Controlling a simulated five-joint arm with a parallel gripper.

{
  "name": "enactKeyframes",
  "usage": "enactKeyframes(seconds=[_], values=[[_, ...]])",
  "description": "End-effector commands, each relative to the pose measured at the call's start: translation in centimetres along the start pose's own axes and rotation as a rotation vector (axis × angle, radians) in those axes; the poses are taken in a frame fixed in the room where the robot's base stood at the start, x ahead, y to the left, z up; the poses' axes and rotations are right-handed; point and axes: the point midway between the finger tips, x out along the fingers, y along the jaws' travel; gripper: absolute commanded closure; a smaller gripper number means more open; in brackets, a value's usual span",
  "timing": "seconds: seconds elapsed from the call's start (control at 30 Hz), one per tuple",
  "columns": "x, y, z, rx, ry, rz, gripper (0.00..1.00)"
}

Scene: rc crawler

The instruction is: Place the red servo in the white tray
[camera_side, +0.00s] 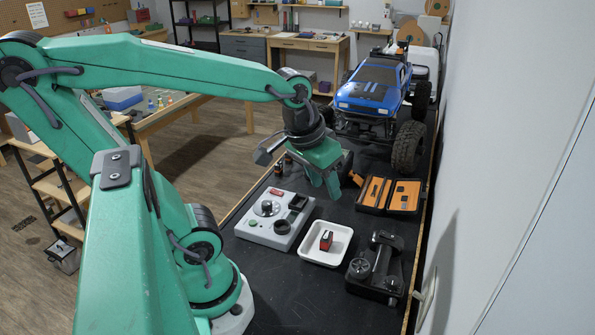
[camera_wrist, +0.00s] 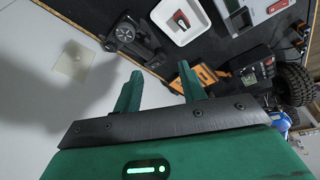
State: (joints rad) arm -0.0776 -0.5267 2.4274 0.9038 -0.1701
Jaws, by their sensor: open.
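The red servo (camera_side: 326,240), a small red block with a dark side, is inside the white tray (camera_side: 305,252) on the dark bench top. In the wrist view the servo (camera_wrist: 182,20) shows within the rim of the tray (camera_wrist: 158,14), near the top edge. My gripper (camera_side: 325,180) is open and empty. It hangs above the bench, beyond the tray in the side view and apart from it. In the wrist view my gripper's (camera_wrist: 158,82) two green fingers stand well apart with nothing between them.
A light grey device (camera_side: 262,230) with knobs stands left of the tray. A black transmitter (camera_side: 376,268) lies to its right. An open orange-lined case (camera_side: 388,195) and a blue crawler truck (camera_side: 372,88) are farther back. A white wall (camera_side: 500,150) borders the bench's right side.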

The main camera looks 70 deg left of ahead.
Motion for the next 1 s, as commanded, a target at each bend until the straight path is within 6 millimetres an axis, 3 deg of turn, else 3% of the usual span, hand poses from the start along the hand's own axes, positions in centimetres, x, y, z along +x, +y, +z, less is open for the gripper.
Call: enactKeyframes(seconds=[0.3, 1.0], values=[[-2.8, 1.2, 1.9, 0.210, 0.134, 0.040, 0.59], [-3.1, 1.4, 2.2, 0.242, 0.152, 0.044, 0.59]])
